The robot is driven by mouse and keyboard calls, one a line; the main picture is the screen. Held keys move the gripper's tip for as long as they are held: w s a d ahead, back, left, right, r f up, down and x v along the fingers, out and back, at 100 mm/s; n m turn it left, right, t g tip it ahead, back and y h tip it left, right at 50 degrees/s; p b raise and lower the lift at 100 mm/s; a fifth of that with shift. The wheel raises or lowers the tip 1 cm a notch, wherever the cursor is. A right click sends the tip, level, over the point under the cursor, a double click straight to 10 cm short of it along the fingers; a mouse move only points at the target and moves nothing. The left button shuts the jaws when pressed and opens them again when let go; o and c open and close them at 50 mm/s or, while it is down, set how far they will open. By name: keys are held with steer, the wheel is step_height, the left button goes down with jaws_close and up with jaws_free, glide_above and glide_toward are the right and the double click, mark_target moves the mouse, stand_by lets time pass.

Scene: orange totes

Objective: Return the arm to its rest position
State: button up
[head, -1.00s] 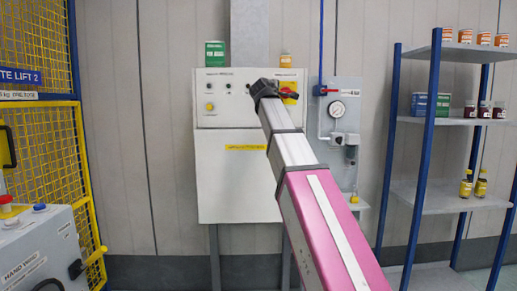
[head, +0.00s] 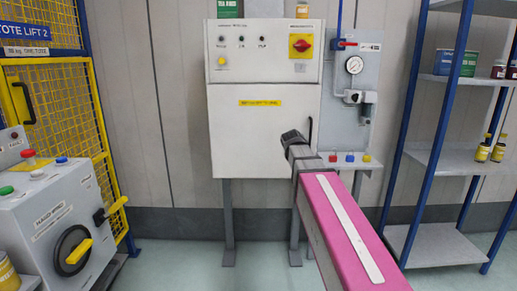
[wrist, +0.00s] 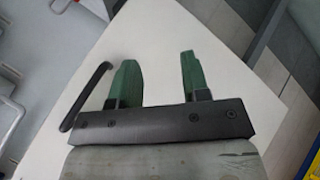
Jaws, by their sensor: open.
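My arm reaches forward in the head view, its pink link (head: 345,225) running from the bottom right towards the white cabinet. Its dark far end (head: 293,138) shows in front of the cabinet's lower right part; the fingers cannot be made out there. In the wrist view my gripper (wrist: 157,75) has two green fingers set well apart, with nothing between them. A pale flat panel fills the view behind the fingers, with a black bar handle (wrist: 85,97) to their left. I cannot tell how far the fingers are from the panel.
The white cabinet (head: 255,125) has a red rotary switch (head: 301,44). A gauge panel (head: 357,90) hangs right of it, then a blue-post shelf (head: 440,160) with bottles. A yellow cage (head: 50,110) and grey hand-wheel box (head: 55,215) stand left. Floor between is clear.

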steer(key=s+f+m+g+y, duration=0.2)
steer(key=s+f+m+g, duration=0.1)
steer(key=s+f, duration=0.9)
steer(key=s+d+f+m+g+y, duration=0.1)
steer(key=s+f+m+g, duration=0.3)
steer(key=s+f, duration=0.8)
step_height(320, 180, down, 7)
steer(key=shift+s+d+f+g+y, duration=0.1)
steer(key=shift+s+d+g+y, duration=0.1)
steer(key=shift+g+y, duration=0.35)
